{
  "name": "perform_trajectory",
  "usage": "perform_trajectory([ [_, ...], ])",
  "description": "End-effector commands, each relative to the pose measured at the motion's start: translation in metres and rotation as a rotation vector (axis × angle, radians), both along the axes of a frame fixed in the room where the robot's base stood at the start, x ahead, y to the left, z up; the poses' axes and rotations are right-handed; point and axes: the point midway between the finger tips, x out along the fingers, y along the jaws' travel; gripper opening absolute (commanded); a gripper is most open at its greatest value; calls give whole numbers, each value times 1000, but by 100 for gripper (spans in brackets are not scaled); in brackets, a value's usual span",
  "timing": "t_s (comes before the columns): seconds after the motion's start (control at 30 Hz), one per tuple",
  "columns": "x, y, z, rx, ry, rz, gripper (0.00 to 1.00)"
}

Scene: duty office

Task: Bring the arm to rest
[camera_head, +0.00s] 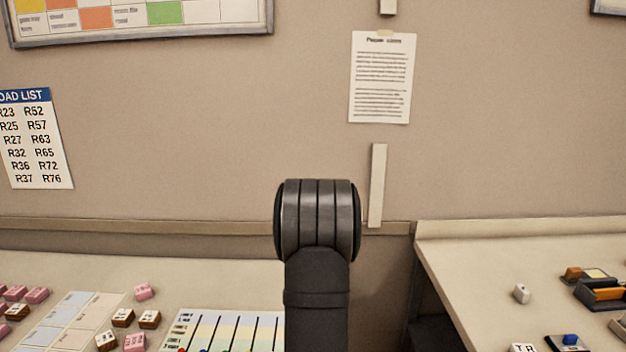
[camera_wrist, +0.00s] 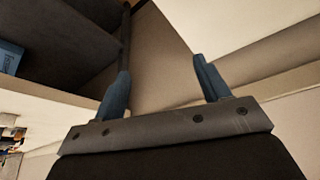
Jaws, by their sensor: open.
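My gripper (camera_wrist: 162,82) shows in the wrist view with its two blue fingers apart and nothing between them. Beyond the fingers are a beige surface and a pale edge, with no object close to the fingertips. In the head view my arm stands upright at the middle, in front of the wall and the gap between two desks. The gripper itself does not show in the head view.
The left desk (camera_head: 90,262) holds several pink and brown blocks (camera_head: 123,317) and a striped chart (camera_head: 225,325). The right desk (camera_head: 470,260) holds a small white block (camera_head: 521,293) and stamp-like items (camera_head: 600,290). The wall carries a paper notice (camera_head: 381,78).

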Motion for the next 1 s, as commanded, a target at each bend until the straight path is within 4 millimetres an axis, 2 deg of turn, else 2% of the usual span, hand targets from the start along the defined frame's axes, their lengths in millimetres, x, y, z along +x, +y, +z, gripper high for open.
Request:
perform_trajectory([
  [0.03, 0, -12, 1, 0, 0, -18, 69],
  [0.3, -5, -63, 6, 0, -1, -106, 69],
  [0.5, -9, -90, 9, 0, -1, -150, 69],
  [0.7, -11, -101, 10, 1, 0, -170, 69],
  [1.0, -11, -101, 10, 0, 0, -170, 69],
])
